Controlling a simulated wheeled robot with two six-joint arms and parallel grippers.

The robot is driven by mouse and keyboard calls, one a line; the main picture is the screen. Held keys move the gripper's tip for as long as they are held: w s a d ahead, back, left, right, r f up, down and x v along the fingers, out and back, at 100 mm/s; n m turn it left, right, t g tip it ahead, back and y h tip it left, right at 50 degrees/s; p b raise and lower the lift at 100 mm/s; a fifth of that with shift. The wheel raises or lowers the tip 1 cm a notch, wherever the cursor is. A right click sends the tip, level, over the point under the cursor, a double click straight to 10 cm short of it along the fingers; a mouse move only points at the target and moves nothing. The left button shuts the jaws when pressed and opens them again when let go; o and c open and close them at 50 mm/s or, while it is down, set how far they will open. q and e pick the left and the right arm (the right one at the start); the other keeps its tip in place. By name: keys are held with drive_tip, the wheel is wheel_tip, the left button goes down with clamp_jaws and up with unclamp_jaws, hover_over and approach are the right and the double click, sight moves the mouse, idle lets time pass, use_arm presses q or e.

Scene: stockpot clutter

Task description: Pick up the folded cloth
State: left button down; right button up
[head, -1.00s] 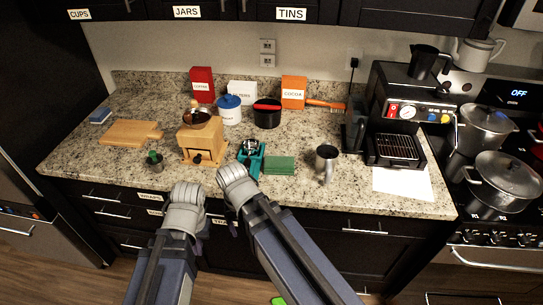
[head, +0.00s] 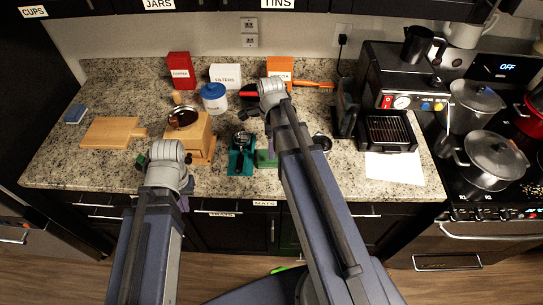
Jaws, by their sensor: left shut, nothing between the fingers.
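The folded cloth (head: 266,160) is a flat green rectangle on the granite counter, just right of the teal stand. My right arm crosses in front of it and hides its right part. My left gripper (head: 186,195) hangs below its grey wrist at the counter's front edge, left of the cloth and apart from it. It is small and partly hidden, and it is shut and empty. My right arm reaches far over the counter, its wrist near the cocoa box; its gripper is hidden behind the arm.
Around the cloth stand a teal tamping stand (head: 240,160), a wooden grinder (head: 196,135) and a mug (head: 322,141) partly behind my right arm. An espresso machine (head: 400,90) is at right. A cutting board (head: 108,132) lies left. The counter's front left is clear.

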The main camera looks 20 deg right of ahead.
drive_tip(key=shift+s+d+f+b, duration=0.1)
drive_tip(key=shift+d+f+b, duration=0.05)
drive_tip(key=shift+f+b, duration=1.75)
drive_tip(key=shift+d+f+b, duration=0.1)
drive_tip(key=shift+f+b, duration=1.65)
drive_tip(key=shift+f, duration=0.2)
drive_tip(key=shift+r, duration=0.1)
drive_tip(key=c, duration=1.1)
wheel_tip(320, 180, up, 10)
drive_tip(key=p, duration=1)
